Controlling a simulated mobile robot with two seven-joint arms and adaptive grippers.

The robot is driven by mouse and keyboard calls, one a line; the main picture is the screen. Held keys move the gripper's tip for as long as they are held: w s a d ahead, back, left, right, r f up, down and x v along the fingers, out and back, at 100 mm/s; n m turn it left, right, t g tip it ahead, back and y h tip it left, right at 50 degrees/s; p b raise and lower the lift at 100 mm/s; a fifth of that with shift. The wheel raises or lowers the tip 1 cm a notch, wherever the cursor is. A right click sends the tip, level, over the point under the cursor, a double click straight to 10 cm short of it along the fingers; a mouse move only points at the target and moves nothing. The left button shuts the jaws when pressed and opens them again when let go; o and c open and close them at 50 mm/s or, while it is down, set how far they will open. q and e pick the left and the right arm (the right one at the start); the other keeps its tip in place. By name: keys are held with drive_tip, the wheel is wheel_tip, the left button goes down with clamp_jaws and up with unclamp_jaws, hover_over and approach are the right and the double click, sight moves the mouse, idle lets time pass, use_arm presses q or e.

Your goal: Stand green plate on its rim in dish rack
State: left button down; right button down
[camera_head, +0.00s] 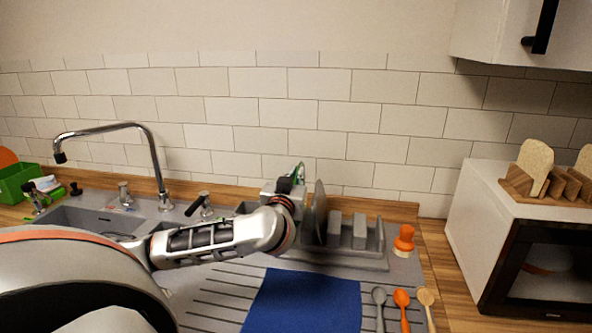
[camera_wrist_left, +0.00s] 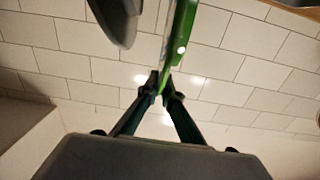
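The green plate (camera_head: 300,170) shows as a thin green edge just above and behind my left wrist in the head view. In the left wrist view the green plate (camera_wrist_left: 181,40) is seen edge-on, running up from between my left fingertips (camera_wrist_left: 163,84), which are shut on its edge. In the head view my left gripper (camera_head: 292,183) is mostly hidden behind its own wrist, at the left end of the grey dish rack (camera_head: 370,262). Whether the green plate touches the rack is hidden. My right gripper is not in view.
A grey plate (camera_head: 320,212) stands upright in the rack, close right of my left gripper; it also shows in the wrist view (camera_wrist_left: 115,18). A faucet (camera_head: 155,150) stands left.

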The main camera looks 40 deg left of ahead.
use_arm(q)
drive_tip(key=shift+w+d+f, duration=0.1)
drive_tip(key=shift+d+f, duration=0.05)
drive_tip(key=shift+f, duration=1.95)
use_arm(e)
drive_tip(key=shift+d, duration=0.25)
use_arm(q)
drive_tip(key=shift+f, duration=0.1)
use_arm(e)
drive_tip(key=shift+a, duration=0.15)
use_arm(q)
drive_tip(key=c, duration=2.2)
unclamp_jaws()
drive_tip(key=shift+f, duration=0.1)
drive_tip(key=v, duration=1.2)
